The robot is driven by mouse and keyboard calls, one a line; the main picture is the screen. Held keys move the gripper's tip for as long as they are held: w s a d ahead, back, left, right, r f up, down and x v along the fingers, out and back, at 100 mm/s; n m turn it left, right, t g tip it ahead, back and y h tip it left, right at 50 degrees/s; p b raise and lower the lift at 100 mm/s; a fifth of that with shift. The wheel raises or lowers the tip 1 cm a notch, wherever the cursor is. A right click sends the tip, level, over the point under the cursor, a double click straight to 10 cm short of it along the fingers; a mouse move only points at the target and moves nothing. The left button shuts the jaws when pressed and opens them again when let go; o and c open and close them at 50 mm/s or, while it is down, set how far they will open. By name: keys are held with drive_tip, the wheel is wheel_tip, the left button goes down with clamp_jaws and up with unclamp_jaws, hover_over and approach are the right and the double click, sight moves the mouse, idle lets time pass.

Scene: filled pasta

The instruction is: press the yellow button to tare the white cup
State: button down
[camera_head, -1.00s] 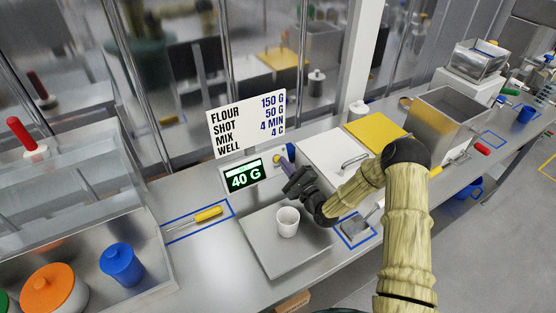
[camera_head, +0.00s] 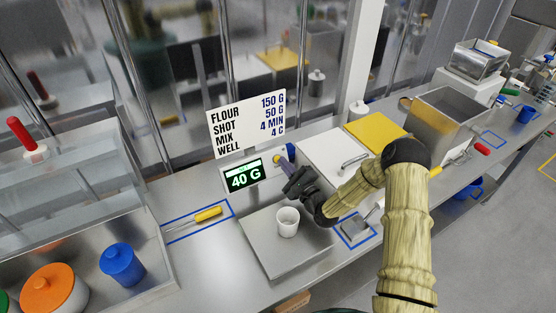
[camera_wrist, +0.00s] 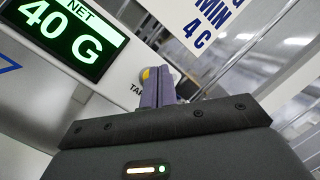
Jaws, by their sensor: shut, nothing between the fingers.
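The white cup (camera_head: 287,228) stands upright on the steel plate of the scale (camera_head: 262,254). The scale's green display (camera_head: 243,174) reads 40 G; in the wrist view the display (camera_wrist: 62,36) also shows NET. The yellow button (camera_wrist: 146,73) is partly hidden behind my fingers, beside a partly covered label that starts TA. My gripper (camera_head: 281,160) is shut and empty, its purple fingers pointing at the button panel. In the wrist view the fingertips (camera_wrist: 159,70) overlap the button's right side. I cannot tell whether they touch it.
A white sign (camera_head: 246,122) listing flour, shot, mix and well stands behind the display. A yellow-handled tool (camera_head: 208,214) lies left of the scale in a blue outline. A steel tray at left holds a blue-lidded container (camera_head: 122,264). A yellow board (camera_head: 376,134) lies at right.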

drive_tip(key=shift+w+f, duration=0.1)
drive_tip(key=shift+f, duration=0.05)
drive_tip(key=shift+w+a+b, duration=0.2)
drive_tip(key=shift+w+b, duration=0.05)
drive_tip(key=shift+b, duration=0.25)
drive_tip(key=shift+w+a+f+b, duration=0.2)
drive_tip(key=shift+w+b, duration=0.1)
drive_tip(key=shift+b, duration=0.1)
idle(0.8)
idle(0.3)
drive_tip(key=shift+s+d+r, duration=0.35)
drive_tip(key=shift+s+d, duration=0.05)
drive_tip(key=shift+s, duration=0.25)
drive_tip(key=s+d, duration=0.1)
drive_tip(key=s+r+p, duration=0.1)
drive_tip(key=s+d+r+p, duration=0.1)
drive_tip(key=shift+s+d, duration=0.3)
drive_tip(key=shift+s, duration=0.1)
idle(0.8)
